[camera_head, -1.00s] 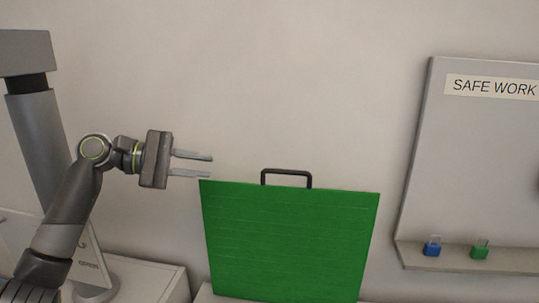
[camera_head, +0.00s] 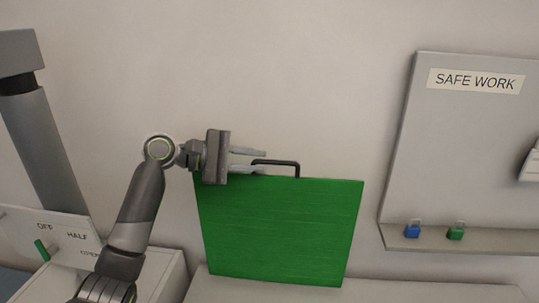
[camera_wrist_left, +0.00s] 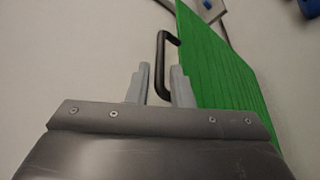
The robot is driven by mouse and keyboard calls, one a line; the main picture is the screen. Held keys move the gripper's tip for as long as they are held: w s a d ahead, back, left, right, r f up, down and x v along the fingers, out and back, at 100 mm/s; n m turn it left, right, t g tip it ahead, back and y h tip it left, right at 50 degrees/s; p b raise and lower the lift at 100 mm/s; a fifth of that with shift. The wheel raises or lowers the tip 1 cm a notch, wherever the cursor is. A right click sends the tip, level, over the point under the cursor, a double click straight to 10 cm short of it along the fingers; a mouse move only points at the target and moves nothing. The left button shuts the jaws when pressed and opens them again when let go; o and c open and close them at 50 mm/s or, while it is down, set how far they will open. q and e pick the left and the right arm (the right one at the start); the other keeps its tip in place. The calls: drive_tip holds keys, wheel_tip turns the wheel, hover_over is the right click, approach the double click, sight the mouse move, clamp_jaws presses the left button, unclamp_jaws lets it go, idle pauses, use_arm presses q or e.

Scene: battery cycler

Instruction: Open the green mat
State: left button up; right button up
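The green mat (camera_head: 280,232) stands upright as a flat panel against the wall, with a black handle (camera_head: 297,170) on its top edge. It also shows at the right of the left wrist view (camera_wrist_left: 222,75), with the handle (camera_wrist_left: 161,62) just ahead of the fingers. My left gripper (camera_head: 262,161) is open at the left end of the handle, its fingers pointing right and overlapping the handle in the head view. In the left wrist view the handle's near part lies between or just beyond the fingertips; I cannot tell whether they touch. My right gripper is not in view.
A grey board (camera_head: 440,160) labelled SAFE WORK hangs at the right, with a blue padlock (camera_head: 412,232) and a green padlock (camera_head: 456,234) on its ledge. A white panel (camera_head: 60,235) with a green lever stands at the lower left. The wall above the mat is clear.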

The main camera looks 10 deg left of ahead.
sight(261, 162)
use_arm(q)
drive_tip(key=shift+p+x, duration=0.5)
drive_tip(key=shift+x, duration=1.5)
clamp_jaws()
